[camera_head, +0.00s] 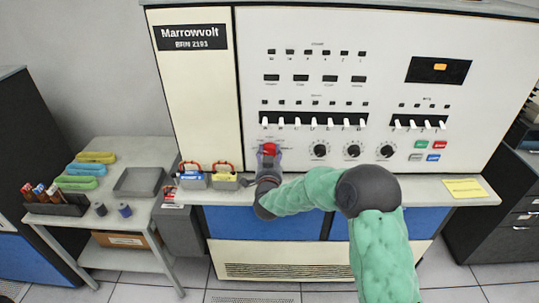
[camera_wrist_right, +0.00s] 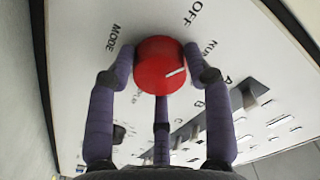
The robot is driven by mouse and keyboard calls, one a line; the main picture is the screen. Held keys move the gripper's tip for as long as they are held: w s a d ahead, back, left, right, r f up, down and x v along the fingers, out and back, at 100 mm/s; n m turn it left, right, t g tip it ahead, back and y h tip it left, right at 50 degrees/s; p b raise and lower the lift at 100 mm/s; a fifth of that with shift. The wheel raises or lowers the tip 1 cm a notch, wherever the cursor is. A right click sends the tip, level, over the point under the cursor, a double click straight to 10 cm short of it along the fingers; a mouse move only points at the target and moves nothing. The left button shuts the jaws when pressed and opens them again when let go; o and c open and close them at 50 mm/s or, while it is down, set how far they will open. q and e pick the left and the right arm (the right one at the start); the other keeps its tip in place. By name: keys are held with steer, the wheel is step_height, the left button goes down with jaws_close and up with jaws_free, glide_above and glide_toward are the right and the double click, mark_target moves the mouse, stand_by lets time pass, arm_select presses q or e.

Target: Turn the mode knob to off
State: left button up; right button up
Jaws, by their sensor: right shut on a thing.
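The mode knob (camera_head: 269,148) is a small red knob at the lower left of the white console panel. In the right wrist view the red knob (camera_wrist_right: 160,66) is close up, with a white pointer line directed to the picture's right, roughly on the RUN side and away from OFF. The printed words MODE, OFF and RUN show around it; another label is partly hidden by a finger. My right gripper (camera_head: 268,160) is shut on the knob, and its purple fingers (camera_wrist_right: 160,82) sit around its sides. My left gripper is not in view.
Black knobs (camera_head: 320,151) and a row of white switches (camera_head: 313,122) are right of and above the red knob. A yellow note (camera_head: 463,189) lies on the ledge at right.

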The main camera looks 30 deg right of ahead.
steer(key=n, duration=0.5)
steer(key=shift+n+p, duration=0.3)
steer(key=shift+p, duration=0.05)
stand_by(0.4)
steer(key=o, duration=1.2)
steer(key=v, duration=1.2)
steer(key=shift+f, duration=0.1)
